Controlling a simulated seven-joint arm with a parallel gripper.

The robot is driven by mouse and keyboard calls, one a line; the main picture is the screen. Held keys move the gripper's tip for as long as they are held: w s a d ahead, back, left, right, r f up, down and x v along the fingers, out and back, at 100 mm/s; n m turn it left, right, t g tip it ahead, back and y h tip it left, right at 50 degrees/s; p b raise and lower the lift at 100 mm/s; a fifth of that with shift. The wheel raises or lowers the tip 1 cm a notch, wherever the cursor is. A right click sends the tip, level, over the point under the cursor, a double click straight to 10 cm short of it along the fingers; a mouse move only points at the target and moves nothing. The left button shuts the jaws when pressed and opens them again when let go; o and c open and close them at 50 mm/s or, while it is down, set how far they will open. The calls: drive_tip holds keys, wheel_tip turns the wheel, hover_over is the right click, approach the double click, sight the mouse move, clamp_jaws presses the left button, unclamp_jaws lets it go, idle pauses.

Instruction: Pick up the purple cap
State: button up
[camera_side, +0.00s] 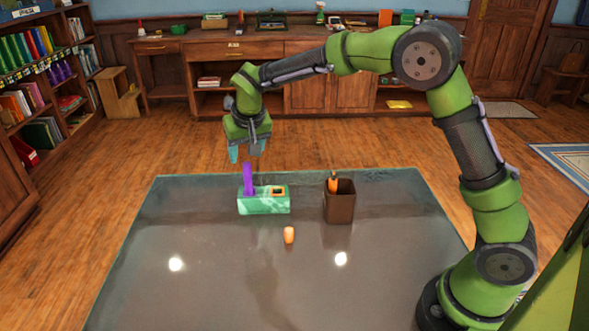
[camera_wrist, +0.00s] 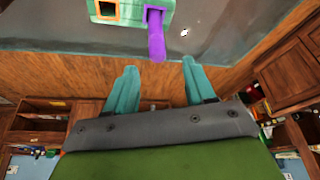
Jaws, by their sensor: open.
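In the wrist view the purple cap (camera_wrist: 155,33) juts from the green block (camera_wrist: 129,20) towards the gap between my fingers. My gripper (camera_side: 248,153) is open and empty, pointing down just above the purple cap. Its teal fingers also show in the wrist view (camera_wrist: 160,68), spread apart and not touching the cap.
The green block has an orange-rimmed square (camera_side: 278,191) right of the cap. A brown bin (camera_side: 339,207) with an orange item (camera_side: 333,181) in it stands further right. A small orange object (camera_side: 289,235) lies in front. The grey table (camera_side: 200,270) is otherwise clear.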

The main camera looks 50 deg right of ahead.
sight(246, 163)
drive_tip(key=x, duration=0.5)
drive_tip(key=shift+s, duration=0.2)
clamp_jaws()
